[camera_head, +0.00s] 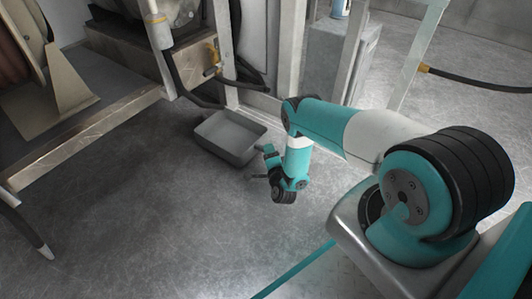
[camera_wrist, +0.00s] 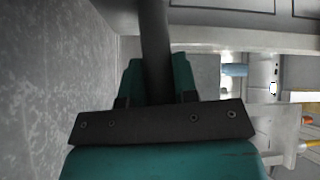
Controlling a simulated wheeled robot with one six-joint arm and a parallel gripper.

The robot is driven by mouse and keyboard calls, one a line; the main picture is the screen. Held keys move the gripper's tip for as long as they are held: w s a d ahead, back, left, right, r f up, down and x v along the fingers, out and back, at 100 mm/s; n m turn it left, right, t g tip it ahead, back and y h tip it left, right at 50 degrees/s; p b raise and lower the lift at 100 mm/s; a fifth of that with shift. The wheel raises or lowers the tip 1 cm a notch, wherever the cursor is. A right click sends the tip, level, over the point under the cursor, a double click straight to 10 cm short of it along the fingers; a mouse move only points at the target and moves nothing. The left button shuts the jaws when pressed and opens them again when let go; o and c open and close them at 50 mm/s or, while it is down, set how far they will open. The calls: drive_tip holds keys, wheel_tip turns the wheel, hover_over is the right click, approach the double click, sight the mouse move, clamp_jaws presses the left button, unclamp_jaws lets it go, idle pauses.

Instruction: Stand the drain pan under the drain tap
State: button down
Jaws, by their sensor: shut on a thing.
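The drain pan (camera_head: 230,137) is a grey, open, rectangular tray, empty inside, at or close to the floor in the middle of the head view. My gripper (camera_head: 268,163) is at its right near side, shut on the pan's dark handle. A small yellow fitting, seemingly the drain tap (camera_head: 212,69), shows behind and above the pan. I cannot tell whether the pan touches the floor.
A metal frame post (camera_head: 225,55) and a dark hose (camera_head: 243,82) stand just behind the pan. A hose reel (camera_head: 25,50) is at the left above a frame rail (camera_head: 85,135). A grey cabinet (camera_head: 335,65) is at the back. The floor (camera_head: 150,215) in front is clear.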

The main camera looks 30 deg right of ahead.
sight(265, 142)
drive_tip(key=b+x, duration=0.2)
drive_tip(key=x, duration=0.1)
drive_tip(key=b+x, duration=0.2)
drive_tip(key=x, duration=0.1)
drive_tip(key=shift+w+d+f+b, duration=0.1)
drive_tip(key=shift+f+b, duration=0.1)
drive_tip(key=shift+b, duration=0.15)
drive_tip(key=shift+w+f+b, duration=0.2)
drive_tip(key=shift+f+b, duration=0.1)
drive_tip(key=shift+b, duration=0.3)
wheel_tip(265, 142, down, 3)
drive_tip(key=shift+r+b, duration=0.2)
drive_tip(key=shift+b, duration=1)
drive_tip(key=shift+f, duration=0.15)
drive_tip(key=c, duration=0.9)
unclamp_jaws()
